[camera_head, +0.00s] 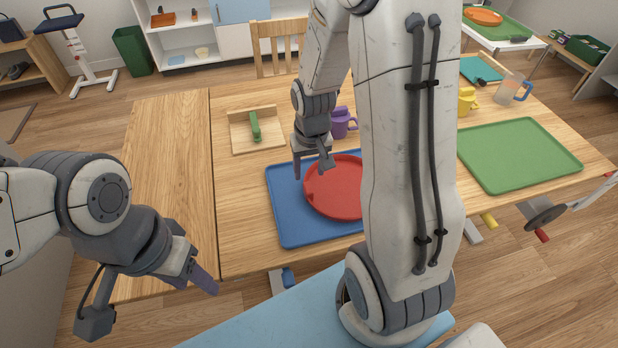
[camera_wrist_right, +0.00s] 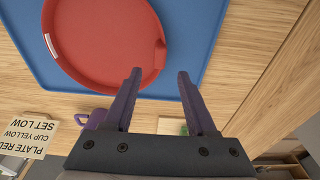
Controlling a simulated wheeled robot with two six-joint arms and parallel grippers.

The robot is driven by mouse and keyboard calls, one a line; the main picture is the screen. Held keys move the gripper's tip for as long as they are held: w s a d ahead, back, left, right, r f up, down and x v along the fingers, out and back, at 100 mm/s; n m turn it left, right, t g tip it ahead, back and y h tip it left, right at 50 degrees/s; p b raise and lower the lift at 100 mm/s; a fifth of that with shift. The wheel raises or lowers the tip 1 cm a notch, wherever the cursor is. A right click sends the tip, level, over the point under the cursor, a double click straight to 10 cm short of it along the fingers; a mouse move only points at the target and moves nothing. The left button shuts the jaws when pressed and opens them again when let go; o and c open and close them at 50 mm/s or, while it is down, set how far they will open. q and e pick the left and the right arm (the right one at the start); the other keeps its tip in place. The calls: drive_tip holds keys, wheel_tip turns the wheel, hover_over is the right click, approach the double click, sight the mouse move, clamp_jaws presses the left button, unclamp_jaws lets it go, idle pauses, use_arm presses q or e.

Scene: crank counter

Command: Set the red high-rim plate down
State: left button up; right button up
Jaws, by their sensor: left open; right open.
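The red high-rim plate (camera_head: 332,190) lies on the blue tray (camera_head: 285,225) on the wooden table. My right arm hides the plate's right part in the head view. My right gripper (camera_head: 311,172) is open and empty at the plate's far left edge. In the right wrist view the plate (camera_wrist_right: 100,40) lies beyond the open fingers (camera_wrist_right: 158,76), with nothing between them. I cannot tell whether a finger touches the rim. My left gripper (camera_head: 194,280) is open and empty, off the table's near left edge.
A purple mug (camera_head: 339,124) stands behind the tray. A wooden board with a green handle (camera_head: 254,127) lies back left. A green tray (camera_head: 520,155), a yellow cup (camera_head: 467,101) and a clear pitcher (camera_head: 507,90) are right. The table's left part is bare. A card (camera_wrist_right: 35,132) shows printed words.

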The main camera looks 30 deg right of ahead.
drive_tip(key=s+a+r+n, duration=0.2)
drive_tip(key=s+a+r, duration=0.15)
drive_tip(key=a, duration=0.25)
drive_tip(key=s+a+r+n, duration=0.2)
drive_tip(key=a+r, duration=0.2)
drive_tip(key=a, duration=0.2)
drive_tip(key=s+a+r+n, duration=0.2)
drive_tip(key=s+a+n, duration=0.1)
drive_tip(key=s, duration=0.3)
drive_tip(key=s+a+r+n+g+y, duration=0.1)
drive_tip(key=s+a+r+n, duration=0.1)
drive_tip(key=s, duration=0.5)
drive_tip(key=a+n, duration=0.1)
drive_tip(key=a, duration=0.1)
drive_tip(key=shift+s+a+g, duration=0.2)
drive_tip(key=shift+a+g, duration=0.1)
